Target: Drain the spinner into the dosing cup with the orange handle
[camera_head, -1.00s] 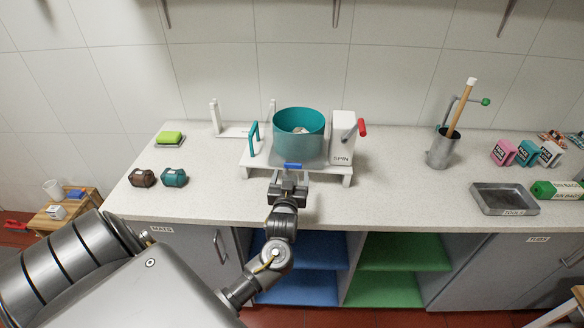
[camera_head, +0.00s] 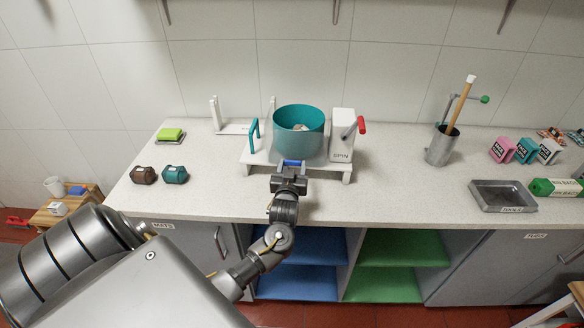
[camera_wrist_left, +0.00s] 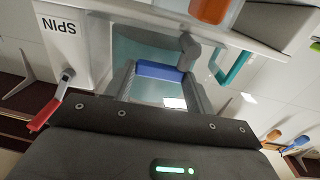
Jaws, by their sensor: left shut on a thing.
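The spinner (camera_head: 299,145) is a teal-rimmed, see-through tub on a white stand with a SPIN box at its right. My left gripper (camera_head: 290,172) is at the stand's front, shut on a small blue tab (camera_head: 292,162) low on the tub's front. In the left wrist view, the blue tab (camera_wrist_left: 160,71) sits between the fingers. An orange part (camera_wrist_left: 209,9) shows at that view's top edge, cut off. It may be the dosing cup's handle, but I cannot tell. No cup is clear in the head view. My right gripper is out of view.
A red lever (camera_head: 361,125) juts from the SPIN box, and a teal handle (camera_head: 254,136) stands left of the tub. Brown and teal weights (camera_head: 159,175) lie left. A metal pot (camera_head: 442,146) and a grey tray (camera_head: 502,196) stand right. The counter between is clear.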

